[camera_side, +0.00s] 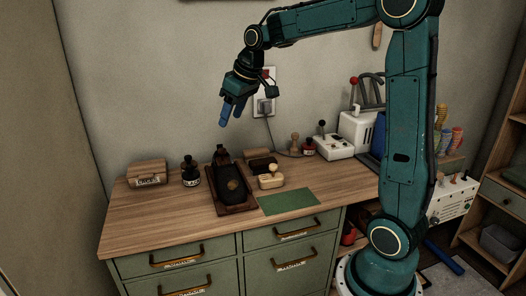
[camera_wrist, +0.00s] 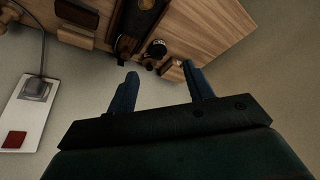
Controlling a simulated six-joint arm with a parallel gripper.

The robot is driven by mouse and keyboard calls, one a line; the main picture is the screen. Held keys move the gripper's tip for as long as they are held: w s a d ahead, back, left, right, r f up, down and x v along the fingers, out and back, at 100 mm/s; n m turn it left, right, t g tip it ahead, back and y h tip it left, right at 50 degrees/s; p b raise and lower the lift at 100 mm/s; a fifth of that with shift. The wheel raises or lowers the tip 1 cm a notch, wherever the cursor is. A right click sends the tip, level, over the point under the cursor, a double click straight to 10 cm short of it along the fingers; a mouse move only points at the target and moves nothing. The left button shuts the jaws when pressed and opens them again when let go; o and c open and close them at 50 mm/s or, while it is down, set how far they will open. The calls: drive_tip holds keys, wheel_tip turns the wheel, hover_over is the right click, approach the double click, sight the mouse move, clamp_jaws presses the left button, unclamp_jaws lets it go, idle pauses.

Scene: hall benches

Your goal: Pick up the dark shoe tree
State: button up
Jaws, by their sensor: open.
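A long dark object (camera_side: 230,180), which looks like the dark shoe tree, lies in a shallow brown wooden tray (camera_side: 239,208) on the bench top. A dark upright shape stands at the tray's far end; I cannot tell if it is part of the same object. In the wrist view the tray (camera_wrist: 127,46) shows at the top, partly cut off. My gripper (camera_side: 229,113) is high above the bench, above the tray's far end and well apart from it. Its blue fingers (camera_wrist: 161,88) are spread with nothing between them.
A labelled wooden box (camera_side: 147,174) and a black bottle (camera_side: 190,173) stand left of the tray. A wood-handled block (camera_side: 271,181), a dark pad (camera_side: 262,164) and a green mat (camera_side: 288,201) lie right. The wall socket (camera_side: 264,103) with a plug is close behind my gripper.

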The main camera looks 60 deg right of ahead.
approach(224, 149)
wheel_tip(224, 149, up, 3)
drive_tip(key=shift+s+d+f, duration=0.1)
drive_tip(key=shift+s+d, duration=0.05)
drive_tip(key=shift+s, duration=0.15)
drive_tip(key=shift+f, duration=0.1)
drive_tip(key=shift+x, duration=4.2)
drive_tip(key=shift+f, duration=0.1)
drive_tip(key=shift+s+x, duration=0.1)
drive_tip(key=shift+x, duration=1.15)
drive_tip(key=shift+s+x, duration=0.15)
drive_tip(key=shift+x, duration=1.1)
drive_tip(key=shift+a+f, duration=0.1)
drive_tip(key=shift+a, duration=0.15)
drive_tip(key=c, duration=1.1)
